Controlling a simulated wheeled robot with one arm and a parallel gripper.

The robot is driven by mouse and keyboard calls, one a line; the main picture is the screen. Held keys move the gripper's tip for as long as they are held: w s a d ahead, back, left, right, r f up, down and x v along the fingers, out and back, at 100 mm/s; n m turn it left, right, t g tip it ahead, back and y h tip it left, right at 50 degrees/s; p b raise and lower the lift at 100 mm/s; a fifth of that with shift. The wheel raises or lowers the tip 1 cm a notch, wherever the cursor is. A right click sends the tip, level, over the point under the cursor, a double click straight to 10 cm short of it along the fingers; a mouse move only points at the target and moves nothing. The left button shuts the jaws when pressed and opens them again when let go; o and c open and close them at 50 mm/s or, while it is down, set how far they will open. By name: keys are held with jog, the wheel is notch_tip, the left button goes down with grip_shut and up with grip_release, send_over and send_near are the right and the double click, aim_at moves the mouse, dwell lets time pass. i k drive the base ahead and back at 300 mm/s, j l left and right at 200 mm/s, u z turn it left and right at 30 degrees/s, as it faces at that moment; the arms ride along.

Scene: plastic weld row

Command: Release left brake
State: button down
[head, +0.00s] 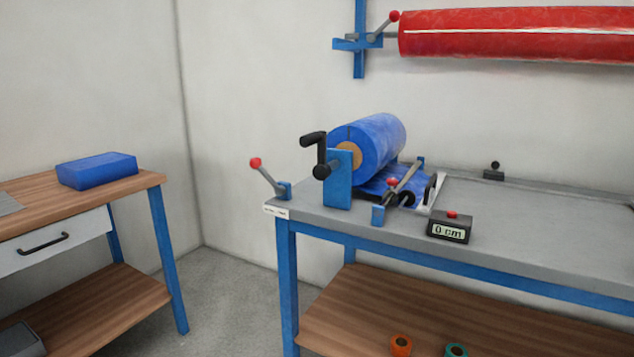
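A lever with a red knob (266,174) stands at the left end of the grey workbench (520,225), on a small blue bracket. It tilts up to the left. A second red-knobbed lever (395,16) sits at the left end of the red roll (515,33) on the wall. No label shows which lever is the left brake. A third red knob (392,182) is on a blue mount in front of the blue film roll (372,145). My gripper is not in view.
A black crank (318,152) stands beside the left lever. A counter reading 0 cm (450,227) sits near the front edge. A wooden table (150,180) with a blue block (97,171) is at left. Bare floor (225,280) lies between the tables.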

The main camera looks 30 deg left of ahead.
aim_at(256, 164)
jog(key=k+u, duration=0.1)
jog(key=u, duration=1.45)
